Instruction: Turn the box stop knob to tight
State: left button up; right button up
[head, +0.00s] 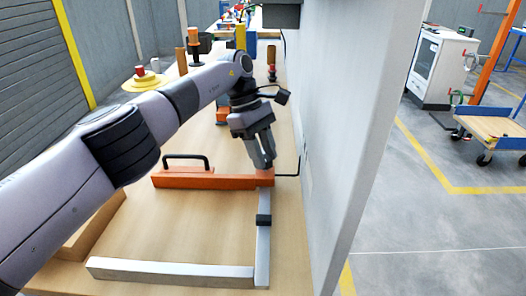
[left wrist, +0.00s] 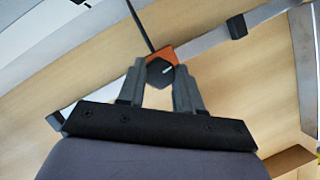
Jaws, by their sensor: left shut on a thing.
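The box stop knob (left wrist: 160,72) is a dark, many-sided knob with a white mark, on the orange end of the stop in the left wrist view. My left gripper (left wrist: 158,78) has its two fingers on either side of the knob and is shut on it. In the head view my left gripper (head: 264,166) points down onto the right end of the orange bar (head: 205,182), and its fingers mostly hide the knob there. My right gripper is in neither view.
A metal frame (head: 170,272) with a dark slider (head: 263,221) lies on the wooden table (head: 180,228). A black handle (head: 187,158) stands at the orange bar. A thin black rod (head: 289,175) is beside the gripper. A grey wall panel (head: 350,130) rises close on the right.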

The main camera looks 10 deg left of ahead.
pick_arm(q)
jog(key=shift+r, duration=0.1)
dwell(0.3)
jog(key=o, duration=1)
jog(key=shift+o, duration=0.2)
jog(key=shift+n, duration=0.3)
